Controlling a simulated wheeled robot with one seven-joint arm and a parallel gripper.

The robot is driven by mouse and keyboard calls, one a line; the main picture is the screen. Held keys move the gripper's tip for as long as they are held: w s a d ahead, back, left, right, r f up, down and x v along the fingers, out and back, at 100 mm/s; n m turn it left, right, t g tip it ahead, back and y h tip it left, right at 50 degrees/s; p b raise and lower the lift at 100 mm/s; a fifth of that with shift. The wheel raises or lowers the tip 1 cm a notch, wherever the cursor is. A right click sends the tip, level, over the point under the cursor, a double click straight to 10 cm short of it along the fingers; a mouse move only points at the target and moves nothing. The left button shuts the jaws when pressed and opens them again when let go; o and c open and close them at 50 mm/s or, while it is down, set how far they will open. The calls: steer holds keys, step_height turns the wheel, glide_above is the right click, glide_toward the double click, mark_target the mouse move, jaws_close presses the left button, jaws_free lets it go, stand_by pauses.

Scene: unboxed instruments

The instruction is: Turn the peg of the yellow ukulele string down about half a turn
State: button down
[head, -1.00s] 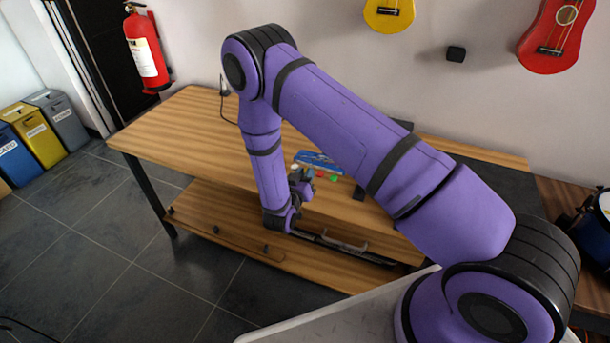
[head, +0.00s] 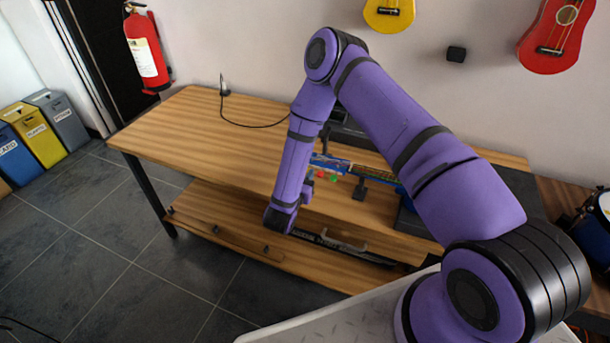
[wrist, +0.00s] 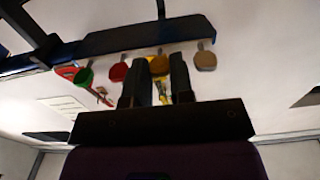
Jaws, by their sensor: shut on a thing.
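The blue ukulele headstock (head: 328,162) lies low over the bench, its neck (head: 372,173) running right. In the wrist view the headstock (wrist: 140,38) spans the top, with green (wrist: 84,76), red (wrist: 119,71), yellow-orange (wrist: 159,65) and tan (wrist: 205,60) pegs in a row beneath. My gripper (wrist: 160,68) has its two dark fingers on either side of the yellow-orange peg and is shut on it. The fingers hide part of its surroundings. In the head view my forearm and wrist cover most of the gripper. The strings are too small to trace to the pegs.
A black stand (head: 360,189) holds up the neck. The wooden bench (head: 200,130) is clear on its left, apart from a black cable (head: 250,125). A lower shelf (head: 225,232) sits beneath. Yellow (head: 388,14) and red (head: 549,45) ukuleles hang on the wall.

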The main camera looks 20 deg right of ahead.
stand_by(0.4)
steer(key=c, duration=1.3)
jaws_free()
steer(key=shift+o, duration=0.2)
